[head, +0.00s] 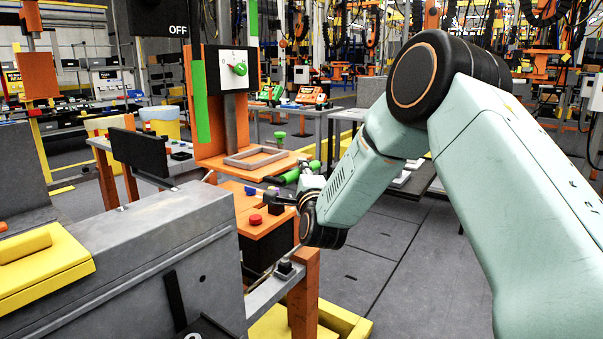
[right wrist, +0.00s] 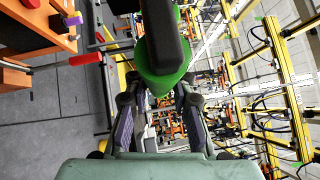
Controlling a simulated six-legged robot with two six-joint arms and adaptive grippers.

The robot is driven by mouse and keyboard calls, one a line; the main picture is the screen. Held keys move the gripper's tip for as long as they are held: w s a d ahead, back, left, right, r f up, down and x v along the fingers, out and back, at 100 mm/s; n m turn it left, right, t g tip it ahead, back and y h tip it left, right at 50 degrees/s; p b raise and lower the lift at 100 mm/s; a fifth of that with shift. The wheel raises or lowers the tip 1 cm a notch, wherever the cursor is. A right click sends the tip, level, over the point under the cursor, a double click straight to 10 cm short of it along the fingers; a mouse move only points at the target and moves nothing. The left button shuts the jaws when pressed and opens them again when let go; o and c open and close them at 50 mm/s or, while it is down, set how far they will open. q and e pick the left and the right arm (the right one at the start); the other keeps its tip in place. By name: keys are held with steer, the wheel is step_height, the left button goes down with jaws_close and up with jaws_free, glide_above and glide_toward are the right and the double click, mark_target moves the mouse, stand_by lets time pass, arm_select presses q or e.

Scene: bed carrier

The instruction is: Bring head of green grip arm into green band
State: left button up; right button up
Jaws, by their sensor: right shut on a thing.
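The green grip (head: 290,177) of an arm sticks out at the right side of the orange press stand, just above its lower table. My right gripper (head: 304,181) is shut on this grip. In the right wrist view, the green grip (right wrist: 163,82) lies between the two fingers, with a dark bar (right wrist: 163,35) running on from it. A tall green band (head: 200,100) stands upright on the left edge of the orange panel. I cannot make out the head of the grip arm clearly. My left gripper is not in view.
A dial with a green knob (head: 239,69) sits on the panel, near a dark OFF sign (head: 160,22). A wooden frame (head: 256,158) lies on the orange shelf (head: 212,161). A red button (head: 255,219) sits below. A grey machine (head: 150,250) fills the lower left. Floor is open at right.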

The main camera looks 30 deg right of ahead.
jaws_close()
step_height(320, 180, up, 11)
steer(key=p, duration=0.5)
steer(key=shift+r, duration=0.1)
steer(key=o, duration=0.9)
jaws_free()
steer(key=shift+s, duration=0.1)
